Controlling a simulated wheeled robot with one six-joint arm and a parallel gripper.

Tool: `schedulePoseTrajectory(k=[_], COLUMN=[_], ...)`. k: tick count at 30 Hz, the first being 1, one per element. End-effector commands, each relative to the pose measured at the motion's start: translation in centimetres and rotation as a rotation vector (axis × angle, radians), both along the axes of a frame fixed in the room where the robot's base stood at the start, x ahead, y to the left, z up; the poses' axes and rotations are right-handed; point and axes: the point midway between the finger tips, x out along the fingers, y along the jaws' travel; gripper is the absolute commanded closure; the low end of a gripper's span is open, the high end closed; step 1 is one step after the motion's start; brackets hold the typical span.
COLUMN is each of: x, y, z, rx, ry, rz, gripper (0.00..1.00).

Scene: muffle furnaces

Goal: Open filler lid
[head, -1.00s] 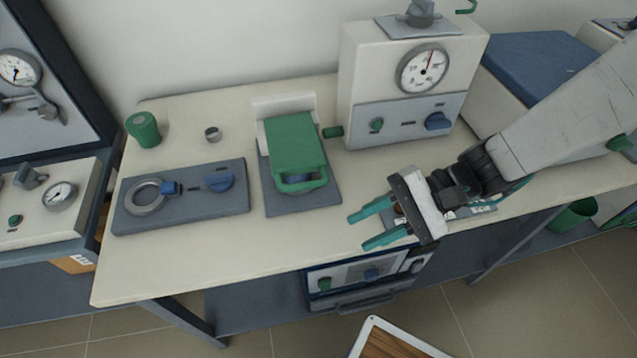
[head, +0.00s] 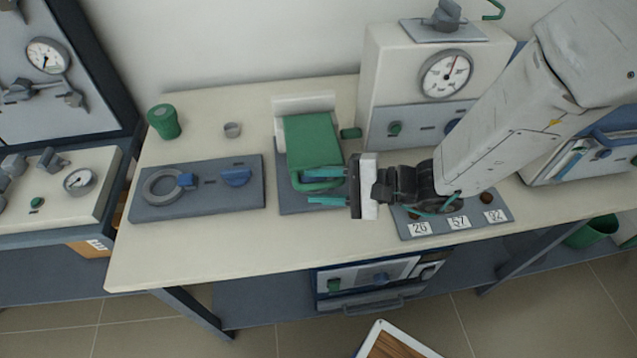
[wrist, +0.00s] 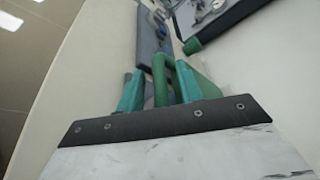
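A green lid (head: 312,138) lies on a grey base (head: 287,203) in the middle of the table, with a green loop handle (head: 303,184) at its front. My gripper (head: 316,187) is at the lid's front right. Its two teal fingers are apart, one farther back and one nearer the table's front. In the wrist view the handle (wrist: 161,78) shows between the fingers (wrist: 160,92), with gaps visible. I cannot tell whether either finger touches it. Part of the lid's front is hidden by the back finger.
A grey panel (head: 210,203) with a ring and blue knobs is left of the lid. A gauge box (head: 385,70) stands behind right. A numbered tray (head: 470,228) lies under my arm. A green knurled cap (head: 164,122) stands at the back left. The table's front left is clear.

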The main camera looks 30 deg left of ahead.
Motion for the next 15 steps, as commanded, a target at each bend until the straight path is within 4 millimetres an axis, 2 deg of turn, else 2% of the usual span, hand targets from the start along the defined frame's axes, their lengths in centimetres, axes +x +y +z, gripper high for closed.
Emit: schedulePoseTrajectory(k=[10, 11, 14, 15], x=[-0.3, -0.29, -0.29, -0.29], y=[0.62, 0.61, 0.6, 0.6], z=[-0.18, -0.17, -0.17, -0.17], rx=[-0.001, -0.001, -0.001, -0.001], ry=[0.001, 0.001, 0.001, 0.001], rz=[0.0, 0.0, 0.0, 0.0], gripper=[0.64, 0.67, 0.94, 1.0])
